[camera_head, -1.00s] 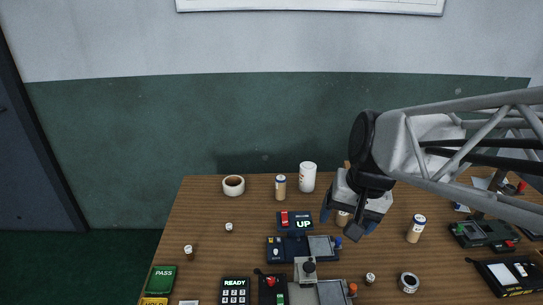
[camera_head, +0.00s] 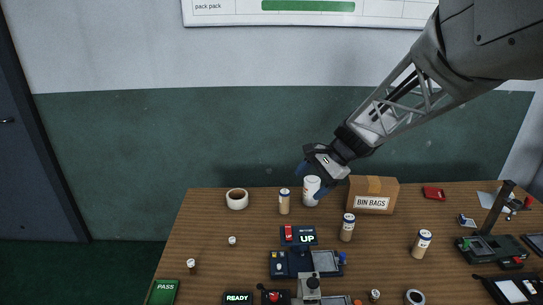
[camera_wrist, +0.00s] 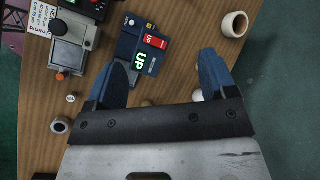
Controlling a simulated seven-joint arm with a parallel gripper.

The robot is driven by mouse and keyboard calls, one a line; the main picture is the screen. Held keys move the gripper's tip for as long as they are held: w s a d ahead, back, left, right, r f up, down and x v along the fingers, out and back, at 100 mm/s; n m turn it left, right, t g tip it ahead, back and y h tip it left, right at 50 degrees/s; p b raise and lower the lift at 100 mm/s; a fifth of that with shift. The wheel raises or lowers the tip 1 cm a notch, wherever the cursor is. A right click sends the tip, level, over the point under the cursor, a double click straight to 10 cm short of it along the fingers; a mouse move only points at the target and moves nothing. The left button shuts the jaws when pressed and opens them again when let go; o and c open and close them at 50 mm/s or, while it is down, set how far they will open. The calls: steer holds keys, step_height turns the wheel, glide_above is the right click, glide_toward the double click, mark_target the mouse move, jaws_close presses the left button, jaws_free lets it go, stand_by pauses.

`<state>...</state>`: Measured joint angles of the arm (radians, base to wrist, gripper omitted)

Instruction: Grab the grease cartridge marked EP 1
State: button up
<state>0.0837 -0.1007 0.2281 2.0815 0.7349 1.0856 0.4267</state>
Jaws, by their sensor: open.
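Three tan cartridges with pale and dark caps stand upright on the wooden table in the head view: one at the back (camera_head: 284,203), one near the middle (camera_head: 347,229) and one to the right (camera_head: 421,246). Their markings are too small to read, so I cannot tell which is EP 1. My gripper (camera_head: 311,179) is open and empty, with blue fingers, above the back of the table by a white canister (camera_head: 311,192). In the wrist view, my gripper (camera_wrist: 164,62) is spread above the table; a pale object (camera_wrist: 197,95) is partly hidden beside the right finger.
A BIN BAGS box (camera_head: 372,195) stands at the back, right of the canister. A dark UP switch unit (camera_head: 299,235) and other devices fill the front middle. A stand (camera_head: 490,240) rises at right.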

steer(key=w+f+m+t+y, duration=0.1)
steer(key=w+f+m+y, duration=0.1)
steer(key=w+f, duration=0.3)
steer(key=w+d+f+m+t+y, duration=0.1)
steer(key=w+f+m, duration=0.4)
steer(key=w, duration=0.8)
steer(key=w+d+f+m+t+y, duration=0.1)
steer(key=w+f+m+y, duration=0.2)
steer(key=w, duration=0.6)
step_height(320, 180, down, 3)
steer(key=shift+r+m, duration=0.15)
steer(key=shift+m, duration=0.15)
steer(key=shift+d, duration=0.1)
glide_toward(284, 195)
step_height(284, 195, down, 2)
steer(key=w+a, duration=0.2)
steer(key=w, duration=0.1)
steer(key=shift+f+x, duration=0.25)
steer(key=shift+x, duration=1.05)
steer(key=shift+s+f, duration=0.1)
steer(key=shift+x, duration=2.4)
